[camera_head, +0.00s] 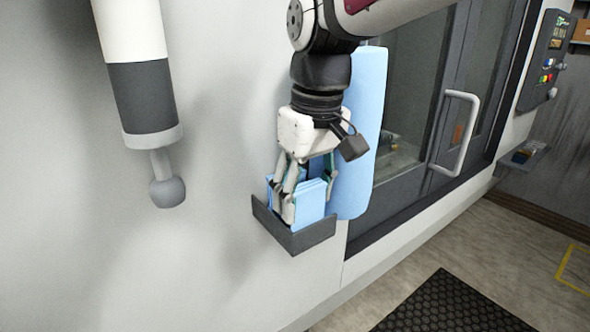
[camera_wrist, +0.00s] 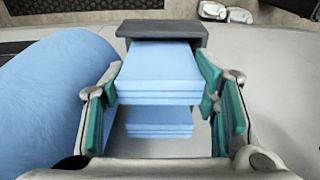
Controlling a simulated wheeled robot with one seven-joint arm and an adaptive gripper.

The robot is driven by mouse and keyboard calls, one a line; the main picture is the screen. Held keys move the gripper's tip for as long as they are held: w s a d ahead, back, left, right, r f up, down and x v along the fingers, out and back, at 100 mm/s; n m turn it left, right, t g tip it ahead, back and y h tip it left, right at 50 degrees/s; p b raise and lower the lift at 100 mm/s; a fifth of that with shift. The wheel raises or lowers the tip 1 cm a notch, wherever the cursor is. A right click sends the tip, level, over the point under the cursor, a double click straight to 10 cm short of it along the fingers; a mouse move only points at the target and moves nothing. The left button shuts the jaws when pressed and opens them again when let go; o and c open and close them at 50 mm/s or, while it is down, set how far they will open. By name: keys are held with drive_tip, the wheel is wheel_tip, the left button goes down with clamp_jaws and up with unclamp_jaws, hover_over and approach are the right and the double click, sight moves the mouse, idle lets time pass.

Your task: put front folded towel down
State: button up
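The front folded towel (camera_wrist: 158,72) is light blue and layered. In the wrist view it lies between my fingertips, which appear to touch its two sides. My gripper (camera_head: 306,200) points down at the dark wall tray (camera_head: 290,238), and blue folded cloth (camera_head: 312,203) shows between its fingers, low at the tray. A second light blue folded towel (camera_wrist: 160,122) shows below the front one in the wrist view and looks farther from the camera. The tray wall (camera_wrist: 165,30) is beyond the front towel. Whether the front towel's underside touches the tray is hidden.
A large light blue rounded thing (camera_head: 362,140) hangs close to the right of my gripper, also large at left in the wrist view (camera_wrist: 50,95). A grey door handle (camera_head: 460,135) sticks out farther right. A black mat (camera_head: 450,305) lies on the floor.

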drive_tip(key=o, duration=0.3)
drive_tip(key=shift+w+r, duration=0.1)
drive_tip(key=shift+r+b, duration=0.1)
drive_tip(key=shift+b, duration=0.3)
wheel_tip(320, 180, up, 13)
drive_tip(key=s+d, duration=0.1)
drive_tip(key=s+d+f+m+t, duration=0.4)
drive_tip(key=s+d+f+m, duration=0.2)
drive_tip(key=s+d+f, duration=0.6)
drive_tip(key=d+f, duration=0.3)
drive_tip(key=f, duration=0.1)
drive_tip(key=shift+d+f+m+h+b, duration=0.15)
drive_tip(key=shift+f+m+h+b, duration=0.1)
drive_tip(key=shift+m+h+b, duration=0.15)
drive_tip(key=shift+s, duration=0.1)
